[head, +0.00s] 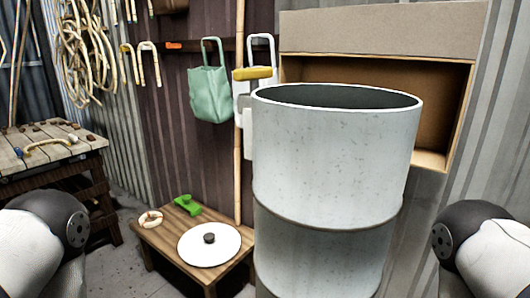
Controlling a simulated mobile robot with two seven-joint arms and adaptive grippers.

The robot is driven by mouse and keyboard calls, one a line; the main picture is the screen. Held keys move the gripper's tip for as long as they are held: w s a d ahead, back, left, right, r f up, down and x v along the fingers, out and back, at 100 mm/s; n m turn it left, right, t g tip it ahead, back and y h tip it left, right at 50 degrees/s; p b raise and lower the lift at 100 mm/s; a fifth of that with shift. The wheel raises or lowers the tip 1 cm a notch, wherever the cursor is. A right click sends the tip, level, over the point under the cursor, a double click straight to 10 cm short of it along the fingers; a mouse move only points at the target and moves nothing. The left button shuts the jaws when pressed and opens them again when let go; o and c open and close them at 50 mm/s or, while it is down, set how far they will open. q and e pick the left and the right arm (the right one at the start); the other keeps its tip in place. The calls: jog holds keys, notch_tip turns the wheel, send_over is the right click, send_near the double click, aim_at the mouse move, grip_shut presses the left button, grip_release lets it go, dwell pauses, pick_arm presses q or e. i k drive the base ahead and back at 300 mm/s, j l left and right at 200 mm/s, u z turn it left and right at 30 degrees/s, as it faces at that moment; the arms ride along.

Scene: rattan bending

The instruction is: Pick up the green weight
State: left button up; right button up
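The green weight (187,205) appears to be the small green block with a raised part, lying at the back of a low wooden table (164,246). A white round lid with a dark knob (209,244) lies in front of it and to its right. A small cream ring-shaped item (151,219) lies to its left. Only parts of my white and black arms show at the lower left and lower right edges. Neither gripper is in view.
A large pale drum (337,165), open at the top, stands right of the low table. An open cardboard box (436,100) is behind it. A workbench (52,150) stands at the left. A green bag (210,94) hangs on the wall, with a wooden pole (239,160) beside it.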

aim_at(187, 203)
jog(key=i+j+z, duration=0.25)
jog(key=z, duration=0.15)
jog(key=i+j+z, duration=0.25)
jog(key=z, duration=0.15)
jog(key=i+j+z, duration=0.15)
jog(key=j+z, duration=0.25)
